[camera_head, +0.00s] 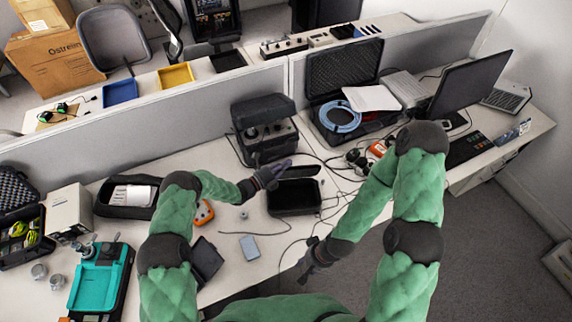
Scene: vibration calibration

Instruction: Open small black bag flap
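The small black bag (296,197) sits on the near desk, right of centre. Its top looks open, with a dark flap (301,171) raised at its back edge. My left gripper (278,172) is at the bag's back left corner, beside the flap; I cannot tell whether it touches it. Its dark fingers look spread apart with nothing visible between them. My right gripper (304,272) hangs lower, in front of the desk edge and apart from the bag. Its fingers are small and dark, so their opening is unclear.
A black case with a device (267,139) stands behind the bag. An open hard case (343,72) with a blue cable (340,117) is at back right. A blue-grey box (250,247) and loose cables lie near the front edge. A partition (190,98) closes off the back.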

